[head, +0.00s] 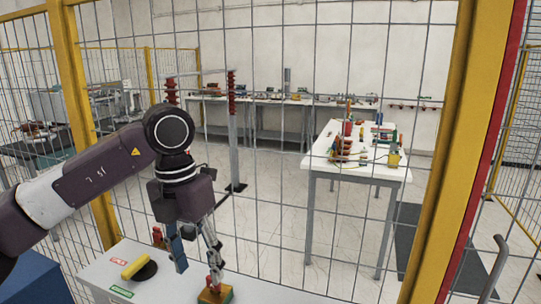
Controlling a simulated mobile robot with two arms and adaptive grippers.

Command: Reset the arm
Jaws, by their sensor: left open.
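My left arm comes in from the left, and my left gripper (198,262) hangs down over a light grey cabinet top. Its fingers are apart. A small part with an orange-brown base and a red top (214,292) stands on the cabinet by the right fingertip; I cannot tell whether they touch. A yellow handle on a dark round base (139,269) is on the cabinet to the left of the gripper. My right gripper does not show.
A wire mesh fence with yellow posts (461,130) stands close behind the cabinet (165,285). Beyond it is a white table (375,172) with several coloured parts, and a long bench at the back wall. A blue box (38,281) is at lower left. A grey door handle (495,268) is at right.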

